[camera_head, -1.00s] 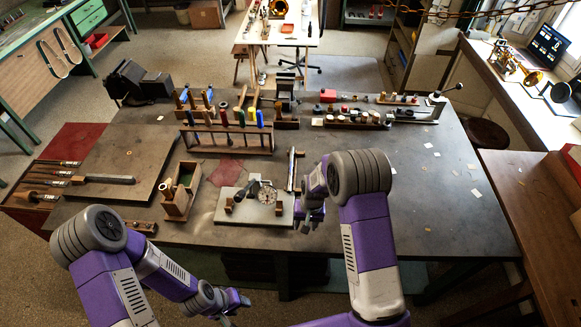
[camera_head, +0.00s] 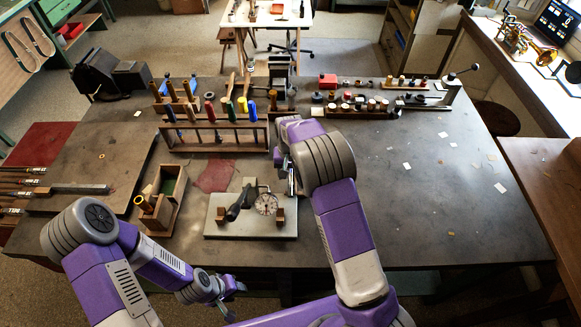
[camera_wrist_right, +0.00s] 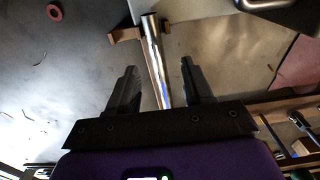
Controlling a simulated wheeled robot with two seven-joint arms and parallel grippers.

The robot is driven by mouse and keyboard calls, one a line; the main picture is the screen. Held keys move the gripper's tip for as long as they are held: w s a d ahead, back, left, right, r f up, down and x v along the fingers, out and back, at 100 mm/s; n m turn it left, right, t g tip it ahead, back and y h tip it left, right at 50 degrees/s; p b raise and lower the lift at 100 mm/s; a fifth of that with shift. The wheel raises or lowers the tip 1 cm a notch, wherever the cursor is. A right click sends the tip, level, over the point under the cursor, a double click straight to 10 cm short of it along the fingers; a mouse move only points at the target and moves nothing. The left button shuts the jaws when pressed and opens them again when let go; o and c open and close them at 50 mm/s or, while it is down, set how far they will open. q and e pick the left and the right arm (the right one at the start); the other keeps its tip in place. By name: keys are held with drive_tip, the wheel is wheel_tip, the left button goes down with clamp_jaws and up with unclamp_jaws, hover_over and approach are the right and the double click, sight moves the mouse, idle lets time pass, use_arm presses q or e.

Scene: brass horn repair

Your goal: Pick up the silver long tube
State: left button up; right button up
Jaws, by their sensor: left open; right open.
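The silver long tube (camera_wrist_right: 153,50) shows in the right wrist view as a shiny rod near the middle, with its upper end by a small brown wooden support (camera_wrist_right: 124,35). My right gripper (camera_wrist_right: 158,68) is open, with one finger on each side of the tube's line. The tube's lower end is hidden behind the gripper body. I cannot tell whether the fingers touch it. In the head view my right arm mostly hides the tube. My left gripper (camera_head: 228,291) is open and empty at the table's front edge.
A grey plate (camera_head: 225,226) with a dial gauge (camera_head: 266,203) lies just left of my right arm. A wooden tool rack (camera_head: 215,137) and an open wooden box (camera_head: 160,208) stand nearby. The table's right side is mostly clear.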

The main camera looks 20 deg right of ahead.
sight(290, 180)
drive_tip(key=f, duration=0.4)
drive_tip(key=shift+w+d, duration=0.2)
drive_tip(key=shift+d, duration=0.05)
clamp_jaws()
